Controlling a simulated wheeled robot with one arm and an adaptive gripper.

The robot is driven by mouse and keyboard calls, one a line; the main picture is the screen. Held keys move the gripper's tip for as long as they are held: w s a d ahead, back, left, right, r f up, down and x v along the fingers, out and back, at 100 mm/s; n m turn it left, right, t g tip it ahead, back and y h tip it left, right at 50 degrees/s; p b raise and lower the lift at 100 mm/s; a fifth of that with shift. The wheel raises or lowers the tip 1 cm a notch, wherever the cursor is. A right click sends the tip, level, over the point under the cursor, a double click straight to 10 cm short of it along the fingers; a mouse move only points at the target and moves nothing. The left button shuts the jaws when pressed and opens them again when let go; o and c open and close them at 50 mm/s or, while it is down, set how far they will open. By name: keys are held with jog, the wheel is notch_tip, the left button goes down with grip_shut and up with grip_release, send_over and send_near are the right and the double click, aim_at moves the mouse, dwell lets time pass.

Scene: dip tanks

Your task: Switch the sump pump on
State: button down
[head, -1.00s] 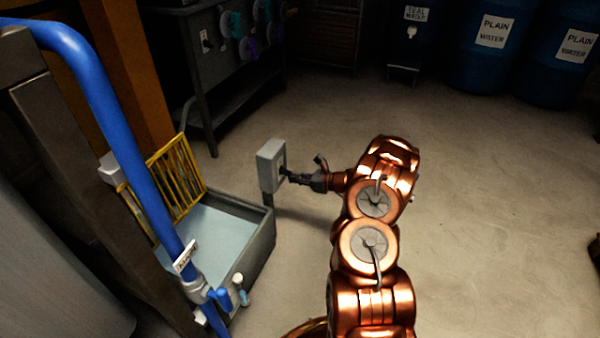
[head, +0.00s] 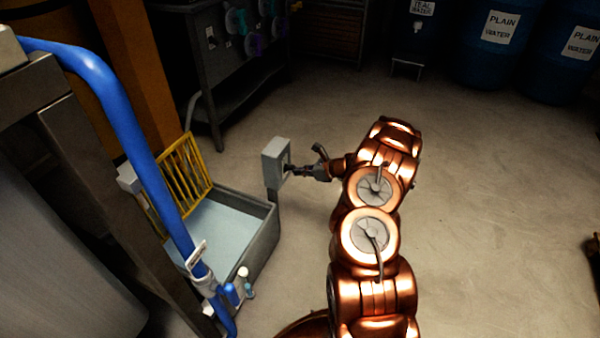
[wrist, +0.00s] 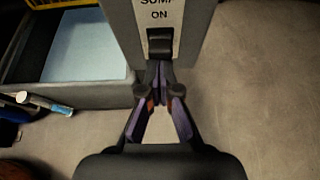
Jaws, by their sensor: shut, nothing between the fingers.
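The sump switch box (head: 276,162) is a grey box on a post beside the tank's right corner. In the wrist view its pale plate (wrist: 158,14) reads "SUMP" (partly cut off) and "ON", with a dark rocker switch (wrist: 160,42) below the lettering. My gripper (head: 291,170) is shut and empty. In the wrist view its fingertips (wrist: 159,68) are just below the rocker, close to the box face. I cannot tell whether they touch it, or which way the rocker is set.
A grey tank (head: 262,240) with pale liquid and a yellow rack (head: 186,172) stands left of the box. A blue pipe (head: 130,130) runs down in front of the tank. Blue drums (head: 497,55) stand at the back right. The floor to the right is clear.

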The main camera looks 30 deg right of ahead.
dwell(0.3)
jog(key=p+v, duration=0.1)
jog(key=v, duration=0.8)
jog(key=shift+s+d+p, duration=0.15)
jog(key=shift+s+p, duration=0.1)
jog(key=shift+p, duration=0.05)
dwell(0.6)
